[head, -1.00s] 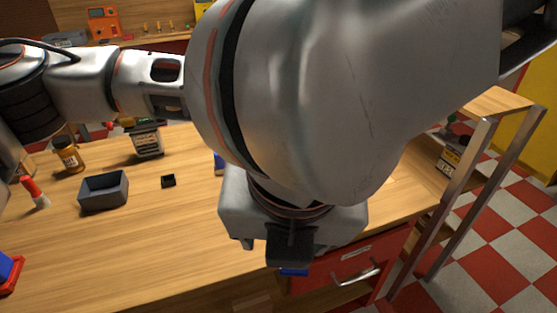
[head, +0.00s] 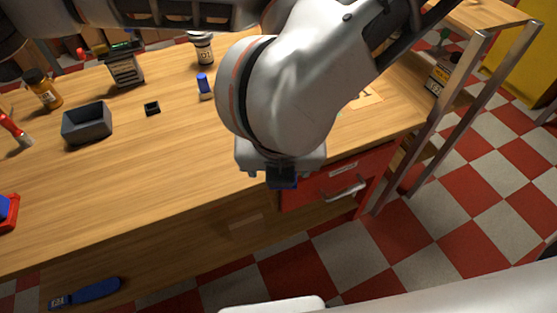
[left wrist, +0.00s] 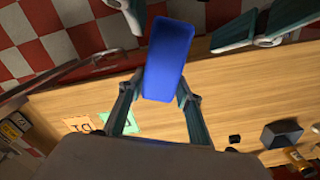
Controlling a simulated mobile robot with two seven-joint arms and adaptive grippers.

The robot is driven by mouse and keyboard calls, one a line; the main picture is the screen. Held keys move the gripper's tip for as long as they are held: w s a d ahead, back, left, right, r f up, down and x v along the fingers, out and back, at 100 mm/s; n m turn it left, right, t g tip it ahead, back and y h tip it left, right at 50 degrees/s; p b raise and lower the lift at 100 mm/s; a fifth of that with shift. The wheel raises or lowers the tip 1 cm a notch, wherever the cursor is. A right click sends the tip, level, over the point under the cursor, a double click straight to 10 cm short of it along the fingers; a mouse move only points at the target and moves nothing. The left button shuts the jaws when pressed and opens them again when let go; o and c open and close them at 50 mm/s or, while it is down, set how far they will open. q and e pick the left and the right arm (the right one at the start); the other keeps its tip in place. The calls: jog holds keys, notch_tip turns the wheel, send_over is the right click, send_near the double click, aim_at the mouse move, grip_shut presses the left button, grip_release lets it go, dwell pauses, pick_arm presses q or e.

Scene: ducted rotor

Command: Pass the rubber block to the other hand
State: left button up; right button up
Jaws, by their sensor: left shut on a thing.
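The rubber block (left wrist: 168,62), blue and oblong, is between the fingers of my left gripper (left wrist: 158,88) in the left wrist view. The left gripper is shut on its near end, and the far end sticks out. In the head view the left gripper (head: 282,182) hangs in front of the table edge near the red drawer, with only a little blue showing; my wrist hides most of it. My right gripper (left wrist: 182,34) shows at the top of the left wrist view. Its fingers are wide apart, either side of the block's far end; I see no contact.
The wooden table (head: 160,170) holds a grey box (head: 87,122), a small black part (head: 152,108), a brown bottle (head: 43,88) and a blue-capped item (head: 204,86). A red drawer (head: 320,185) with a handle is under its edge. A blue-handled tool (head: 95,290) lies lower left.

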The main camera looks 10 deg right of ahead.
jog(key=shift+w+f, duration=0.1)
jog(key=shift+f, duration=0.05)
jog(key=c, duration=1.3)
pick_arm(q)
jog(key=o, duration=1.2)
jog(key=shift+r, duration=0.15)
